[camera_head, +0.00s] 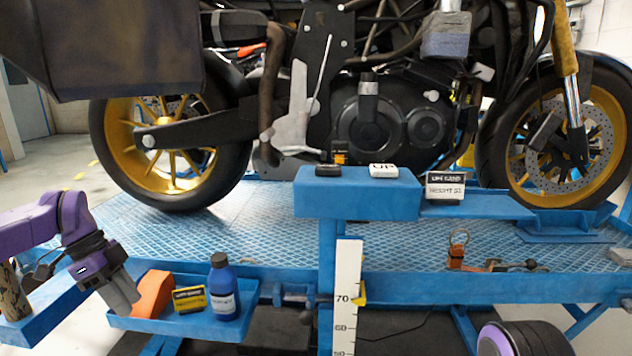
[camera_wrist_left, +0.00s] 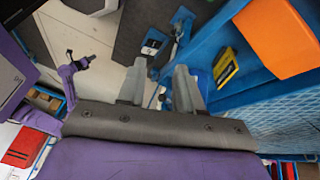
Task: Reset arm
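My left gripper (camera_head: 122,300) is at the left end of the blue tray, beside the orange block (camera_head: 152,294). In the left wrist view its two fingers (camera_wrist_left: 159,88) stand apart with nothing between them. The orange block also shows at the upper right there (camera_wrist_left: 275,35). A small purple arm, apparently my right one, appears in the left wrist view with its end (camera_wrist_left: 88,61) too small to read. In the head view only a rounded purple part, apparently mine, shows at the lower right; the right gripper is not visible there.
The blue tray (camera_head: 170,325) holds a yellow-and-black box (camera_head: 189,299) and a blue bottle (camera_head: 223,290). A motorcycle (camera_head: 380,120) stands on the blue lift platform (camera_head: 270,215). A blue shelf (camera_head: 355,200) and an upright ruler (camera_head: 346,300) are to the right of the tray.

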